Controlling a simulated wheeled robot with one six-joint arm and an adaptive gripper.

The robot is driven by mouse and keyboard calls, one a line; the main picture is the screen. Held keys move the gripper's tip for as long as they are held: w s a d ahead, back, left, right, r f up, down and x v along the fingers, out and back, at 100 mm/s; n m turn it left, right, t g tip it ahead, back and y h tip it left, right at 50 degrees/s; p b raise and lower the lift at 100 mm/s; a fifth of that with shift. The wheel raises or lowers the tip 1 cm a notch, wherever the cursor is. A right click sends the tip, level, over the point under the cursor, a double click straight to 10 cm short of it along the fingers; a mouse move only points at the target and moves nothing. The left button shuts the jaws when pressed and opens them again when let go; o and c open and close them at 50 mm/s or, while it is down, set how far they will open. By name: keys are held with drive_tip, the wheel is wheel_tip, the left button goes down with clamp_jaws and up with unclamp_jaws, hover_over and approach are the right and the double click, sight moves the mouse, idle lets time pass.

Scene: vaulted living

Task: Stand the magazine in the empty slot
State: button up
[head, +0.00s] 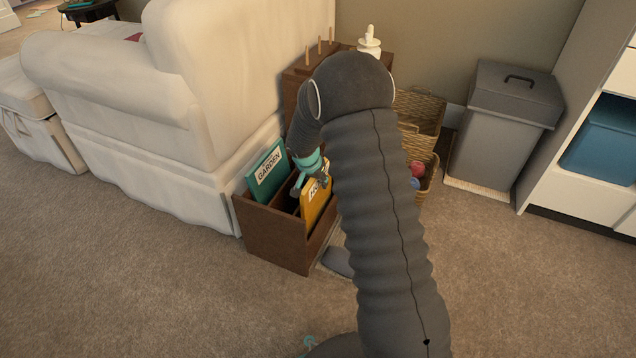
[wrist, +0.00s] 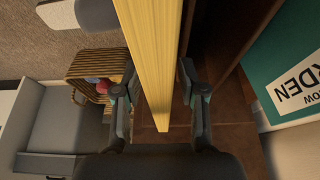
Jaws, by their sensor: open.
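A brown wooden rack (head: 268,240) stands on the carpet beside the sofa. A yellow magazine (head: 313,208) stands upright in its right part. A teal magazine marked GARDEN (head: 264,185) stands in its left part, and it also shows at the right of the wrist view (wrist: 262,78). My gripper (head: 313,181) is at the yellow magazine's top. In the wrist view my gripper (wrist: 160,95) has its fingers apart, one on each side of the yellow magazine's edge (wrist: 155,60). I cannot tell if either finger touches it. My arm hides the rack's right side.
The white sofa (head: 150,170) closes off the rack's left. Behind my arm are wicker baskets (head: 420,112) with balls, and a wooden stand (head: 295,85) with pegs. A grey bin (head: 500,135) stands farther right. The carpet in front is clear.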

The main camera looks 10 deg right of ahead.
drive_tip(key=p+v, duration=0.1)
drive_tip(key=v, duration=0.8)
drive_tip(key=shift+a+r, duration=0.1)
drive_tip(key=shift+r, duration=0.15)
drive_tip(key=s+d+r+n, duration=0.3)
drive_tip(key=s+r, duration=1.4)
drive_tip(key=r, duration=0.1)
drive_tip(key=s+r+n+t+y, duration=0.2)
drive_tip(key=s+r+n, duration=0.2)
drive_tip(key=s, duration=1.6)
drive_tip(key=shift+y, duration=0.3)
